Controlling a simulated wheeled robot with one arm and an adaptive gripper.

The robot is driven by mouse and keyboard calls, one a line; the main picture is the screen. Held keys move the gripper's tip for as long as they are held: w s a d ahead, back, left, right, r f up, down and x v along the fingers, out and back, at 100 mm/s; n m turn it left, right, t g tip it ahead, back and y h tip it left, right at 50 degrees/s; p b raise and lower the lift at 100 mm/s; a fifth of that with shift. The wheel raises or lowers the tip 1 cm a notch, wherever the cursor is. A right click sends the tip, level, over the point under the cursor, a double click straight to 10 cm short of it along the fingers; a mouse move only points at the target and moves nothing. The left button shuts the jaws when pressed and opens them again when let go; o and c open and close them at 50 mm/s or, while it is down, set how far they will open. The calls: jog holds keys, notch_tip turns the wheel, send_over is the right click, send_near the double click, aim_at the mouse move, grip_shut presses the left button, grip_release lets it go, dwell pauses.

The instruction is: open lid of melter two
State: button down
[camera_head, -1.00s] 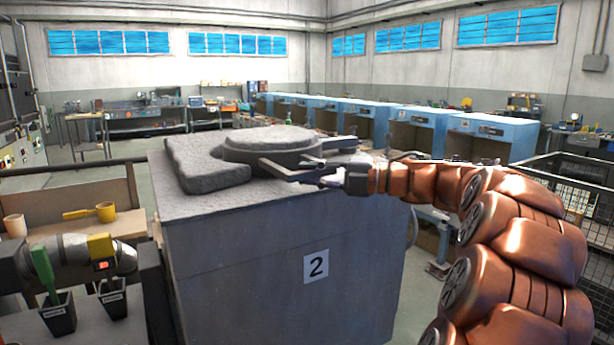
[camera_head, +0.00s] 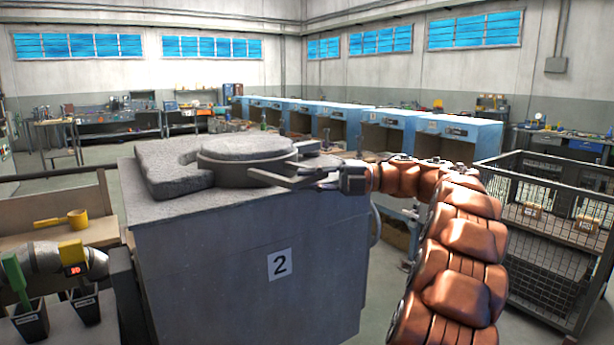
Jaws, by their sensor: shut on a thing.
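A rough grey slab (camera_head: 165,168) with a notched edge lies at the lid's left. My gripper (camera_head: 275,172) reaches in from the right, with its fingers at the lid's near right side. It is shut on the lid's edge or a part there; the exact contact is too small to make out.
A wire mesh crate (camera_head: 545,265) stands at the right. At the lower left are a yellow ladle (camera_head: 62,220) and small black bins (camera_head: 87,308). Blue-topped furnaces (camera_head: 395,115) line the back. Open floor lies behind the melter on the left.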

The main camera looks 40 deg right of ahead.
jog(key=shift+s+d+r, duration=0.1)
jog(key=shift+s+d, duration=0.15)
jog(key=shift+s, duration=0.05)
jog(key=c, duration=1.1)
grip_release()
jog(key=shift+a, duration=0.1)
jog(key=shift+w, duration=0.1)
